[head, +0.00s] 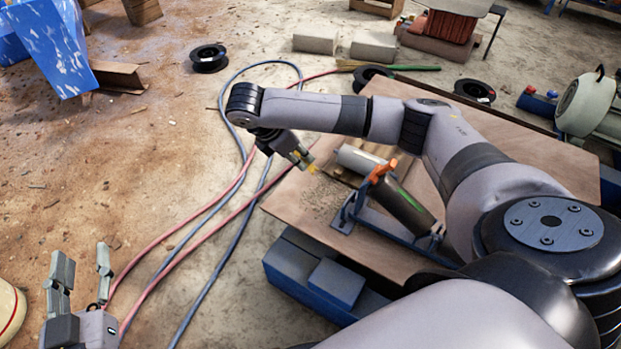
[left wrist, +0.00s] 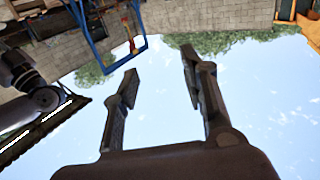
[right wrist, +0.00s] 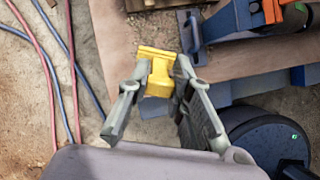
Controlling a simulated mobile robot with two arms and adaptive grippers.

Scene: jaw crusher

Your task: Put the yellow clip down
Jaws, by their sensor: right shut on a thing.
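The yellow clip (right wrist: 158,75) is between the fingertips of my right gripper (right wrist: 155,82) in the right wrist view. In the head view my right gripper (head: 305,162) holds the clip (head: 312,169) near the left edge of the brown board (head: 300,205). The clip appears above the board; whether it touches the board cannot be told. My left gripper (head: 78,275) is open and empty at the lower left of the head view. In the left wrist view its fingers (left wrist: 155,85) stand apart against the sky.
A blue stand with an orange clamp (head: 380,172) and dark cylinder (head: 407,207) is on the board, right of my right gripper. Red and blue hoses (head: 205,205) lie on the floor left of the board. A pale cylinder (head: 358,160) lies behind the clamp.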

